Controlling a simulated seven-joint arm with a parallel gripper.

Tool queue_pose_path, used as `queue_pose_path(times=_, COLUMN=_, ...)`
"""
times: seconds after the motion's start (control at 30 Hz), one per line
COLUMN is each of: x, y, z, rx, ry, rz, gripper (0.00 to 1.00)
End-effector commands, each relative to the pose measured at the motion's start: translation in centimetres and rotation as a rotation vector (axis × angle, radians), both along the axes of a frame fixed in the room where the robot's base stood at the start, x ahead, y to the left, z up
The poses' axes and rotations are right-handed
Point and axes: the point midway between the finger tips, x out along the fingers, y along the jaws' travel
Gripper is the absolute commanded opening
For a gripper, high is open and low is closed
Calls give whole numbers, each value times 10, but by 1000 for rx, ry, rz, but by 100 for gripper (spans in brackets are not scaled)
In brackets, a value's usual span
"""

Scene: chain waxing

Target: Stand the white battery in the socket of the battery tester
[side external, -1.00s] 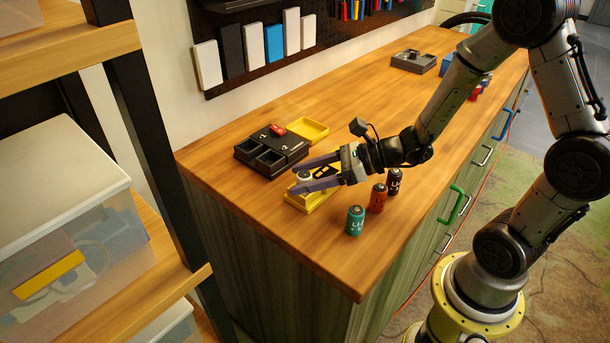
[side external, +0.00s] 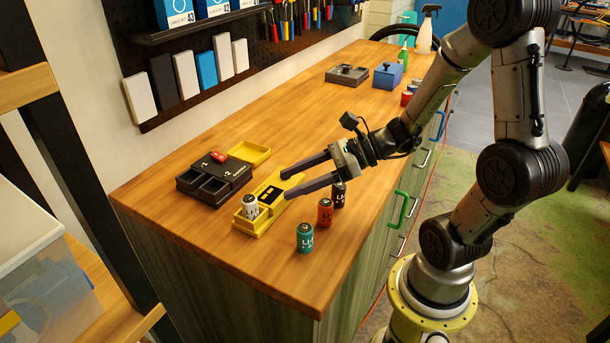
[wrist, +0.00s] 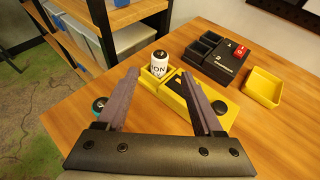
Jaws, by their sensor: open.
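The white battery (side external: 250,206) stands upright in the socket at the near-left end of the yellow battery tester (side external: 262,222). In the wrist view the battery (wrist: 159,65) rises above the rim of the tester (wrist: 213,116); its lower end is hidden inside. My gripper (side external: 285,185) is open and empty, apart from the battery, to its right and above the tester's other end. In the wrist view its two fingers (wrist: 160,76) point toward the battery with a wide gap between them.
Teal (side external: 305,237), red (side external: 324,212) and black (side external: 338,195) batteries stand in a row near the front edge. A black box with compartments (side external: 214,182) and a red switch lies behind the tester, beside an open yellow tray (side external: 249,152). Clear tabletop lies farther back.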

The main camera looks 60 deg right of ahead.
Motion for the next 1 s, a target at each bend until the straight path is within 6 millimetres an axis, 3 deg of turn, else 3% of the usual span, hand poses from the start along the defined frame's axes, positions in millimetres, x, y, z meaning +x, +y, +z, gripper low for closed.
queue_pose_path(times=0.27, x=-13, y=-9, z=7, rx=-6, ry=-2, rz=7, gripper=68)
queue_pose_path(times=0.43, x=-33, y=20, z=11, rx=-175, ry=-39, rz=219, gripper=68)
queue_pose_path(times=0.57, x=-71, y=52, z=11, rx=-491, ry=-130, rz=590, gripper=68)
queue_pose_path(times=0.67, x=-103, y=58, z=9, rx=-785, ry=-235, rz=899, gripper=68)
queue_pose_path(times=0.8, x=-132, y=43, z=16, rx=-1208, ry=-405, rz=1281, gripper=68)
queue_pose_path(times=1.0, x=-139, y=10, z=43, rx=-1709, ry=-604, rz=1629, gripper=68)
